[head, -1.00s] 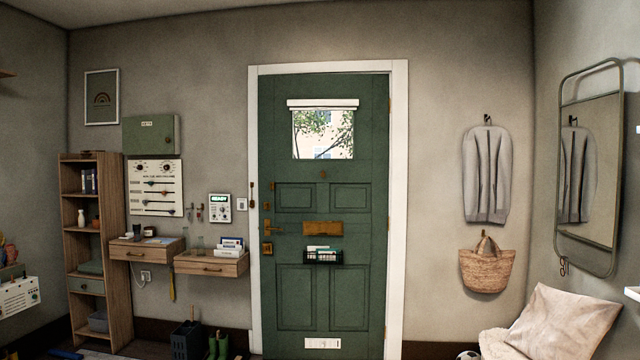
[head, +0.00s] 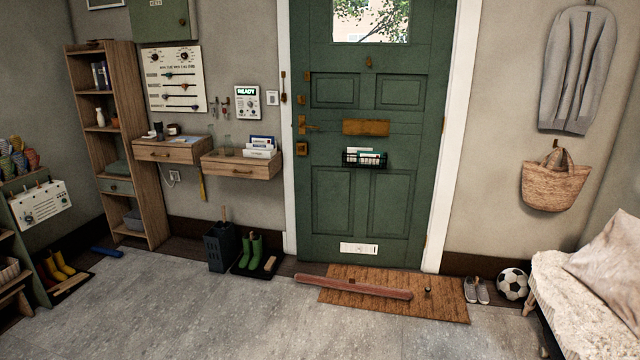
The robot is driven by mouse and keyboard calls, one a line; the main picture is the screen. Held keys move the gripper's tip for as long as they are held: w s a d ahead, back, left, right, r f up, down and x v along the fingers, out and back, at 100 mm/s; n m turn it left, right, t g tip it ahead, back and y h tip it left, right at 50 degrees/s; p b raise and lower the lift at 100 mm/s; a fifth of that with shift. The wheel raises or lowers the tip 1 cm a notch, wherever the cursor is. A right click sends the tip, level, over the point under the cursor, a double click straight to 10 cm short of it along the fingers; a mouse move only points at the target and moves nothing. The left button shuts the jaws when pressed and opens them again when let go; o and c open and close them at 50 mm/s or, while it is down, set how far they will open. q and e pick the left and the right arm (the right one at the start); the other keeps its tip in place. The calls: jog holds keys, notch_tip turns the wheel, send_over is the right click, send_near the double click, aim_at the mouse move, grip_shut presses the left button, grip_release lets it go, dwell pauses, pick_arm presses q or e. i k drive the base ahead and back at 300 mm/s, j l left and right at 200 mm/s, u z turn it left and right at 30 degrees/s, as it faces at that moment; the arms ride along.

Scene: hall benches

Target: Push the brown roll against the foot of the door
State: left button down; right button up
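The brown roll (head: 352,287) is a long reddish-brown tube lying on the floor in the head view. It lies mostly across the brown doormat (head: 440,307), slightly slanted, with its left end past the mat's left edge. A strip of mat and floor lies between it and the door. The green door (head: 362,215) is shut in its white frame, with a white plate (head: 359,249) near its foot. A small dark object (head: 428,291) is on the mat by the roll's right end. Neither of my grippers is in view.
A dark bin (head: 220,247) and green boots (head: 250,251) on a tray stand left of the door. Grey shoes (head: 477,290) and a football (head: 512,284) lie right of the mat, beside a cushioned bench (head: 580,290). The grey floor in front is clear.

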aim_at(350, 285)
jog(key=i+u, duration=0.2)
jog(key=i, duration=2.05)
